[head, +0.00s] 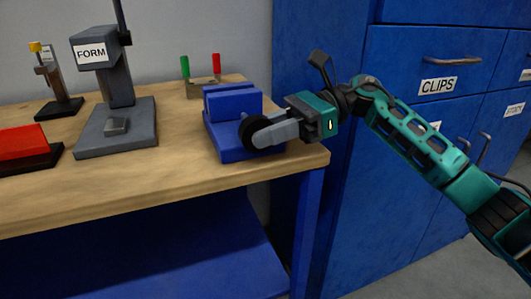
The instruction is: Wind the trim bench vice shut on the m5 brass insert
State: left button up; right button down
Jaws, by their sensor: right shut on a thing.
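The blue bench vice (230,138) sits near the right front corner of the wooden bench. It has upright blue jaws. My right gripper (264,134) comes in from the right and is at the vice's front right side. Its grey fingers are shut on the vice's handle, which they mostly hide; a dark round part shows at the fingertips. I cannot make out the m5 brass insert, and the gap between the jaws is too small to read. My left gripper is not in view.
The bench (175,185) also holds a grey press marked FORM (116,100), a red block (22,136) on a black base, a small yellow-topped press (52,80), and a rack with green and red handles (200,80). Blue cabinets (440,45) stand at right, behind my arm.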

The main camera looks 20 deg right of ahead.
jog(key=shift+f+y+b, duration=0.15)
jog(key=shift+y+b, duration=0.9)
jog(key=shift+y, duration=0.35)
jog(key=c, duration=1)
grip_release()
jog(key=shift+o, duration=0.2)
jog(key=shift+d, duration=0.25)
jog(key=d, duration=1.1)
jog(key=shift+w+d+f+p, duration=0.2)
jog(key=shift+d+f+p, duration=0.15)
jog(key=shift+d+f, duration=0.05)
jog(key=shift+d, duration=0.3)
